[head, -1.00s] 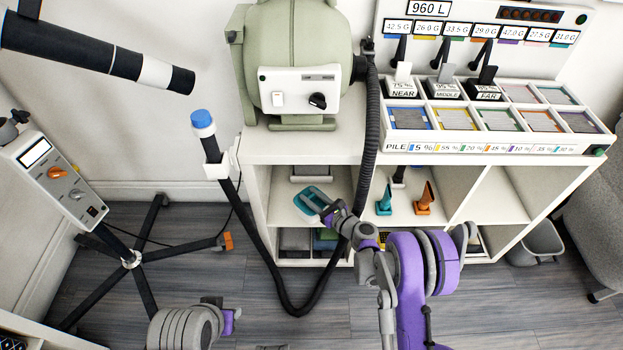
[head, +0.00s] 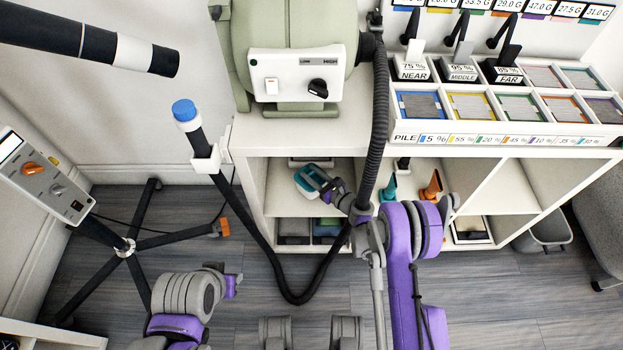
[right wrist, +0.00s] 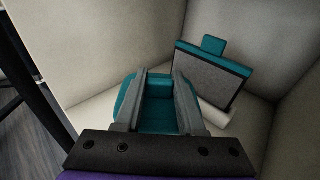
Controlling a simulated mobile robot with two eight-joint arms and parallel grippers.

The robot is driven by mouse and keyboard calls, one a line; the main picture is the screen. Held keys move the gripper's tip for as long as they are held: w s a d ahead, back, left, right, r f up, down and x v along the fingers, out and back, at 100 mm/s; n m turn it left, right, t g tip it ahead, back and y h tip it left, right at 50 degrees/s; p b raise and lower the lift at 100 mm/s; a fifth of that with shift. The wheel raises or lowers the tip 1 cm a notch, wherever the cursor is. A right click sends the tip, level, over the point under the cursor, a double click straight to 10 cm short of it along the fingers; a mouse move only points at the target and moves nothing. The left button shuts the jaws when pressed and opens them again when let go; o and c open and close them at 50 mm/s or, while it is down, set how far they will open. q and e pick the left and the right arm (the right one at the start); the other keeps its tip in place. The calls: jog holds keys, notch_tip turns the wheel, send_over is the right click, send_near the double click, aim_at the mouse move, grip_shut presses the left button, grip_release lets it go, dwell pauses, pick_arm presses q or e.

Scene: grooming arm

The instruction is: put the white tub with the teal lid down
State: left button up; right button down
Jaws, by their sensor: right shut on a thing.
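The white tub with the teal lid (head: 310,183) is in the upper left compartment of the white shelf unit (head: 276,190). My right gripper (head: 330,188) reaches into that compartment and is shut on the tub. In the right wrist view the teal lid (right wrist: 158,112) shows between the two grey fingers. The tub's underside is hidden, so I cannot tell whether it touches the shelf board.
A teal-edged grey panel (right wrist: 212,75) leans at the compartment's back. A black hose (head: 377,130) hangs close beside my right arm. Teal (head: 389,190) and orange (head: 432,186) tools stand in the neighbouring compartment. Dark bins (head: 294,230) fill the space below.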

jog(key=shift+f+b, duration=0.3)
jog(key=shift+f, duration=1.3)
jog(key=shift+f+b, duration=0.3)
jog(key=c, duration=0.5)
grip_release()
jog(key=shift+r, duration=0.1)
jog(key=shift+r, duration=0.1)
